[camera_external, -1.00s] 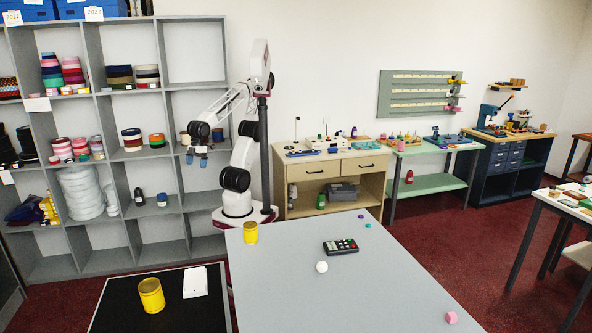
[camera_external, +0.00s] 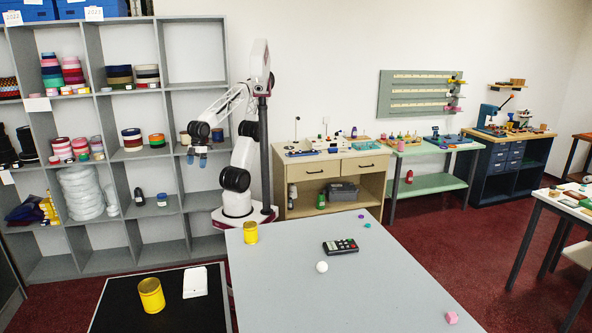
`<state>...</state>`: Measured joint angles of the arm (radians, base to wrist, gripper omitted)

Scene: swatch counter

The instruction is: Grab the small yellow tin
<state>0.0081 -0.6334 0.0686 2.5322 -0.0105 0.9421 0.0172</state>
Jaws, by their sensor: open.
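Two yellow tins are in view. The smaller yellow tin (camera_external: 251,233) stands upright on the grey table (camera_external: 270,300), near its far left corner. The larger yellow tin (camera_external: 151,297) stands upright on a black surface (camera_external: 118,309) to the lower left. My gripper (camera_external: 197,160) hangs in the air in front of the shelves, its blue-grey fingers pointing down. It is open and empty, up and to the left of the smaller tin and well apart from both tins.
The grey table also holds a dark calculator-like device (camera_external: 341,247), a white ball (camera_external: 322,267), a pink block (camera_external: 452,317) and small purple and teal pieces. A white card stack (camera_external: 195,282) lies beside the larger tin. Grey shelves (camera_external: 108,179) stand behind my gripper.

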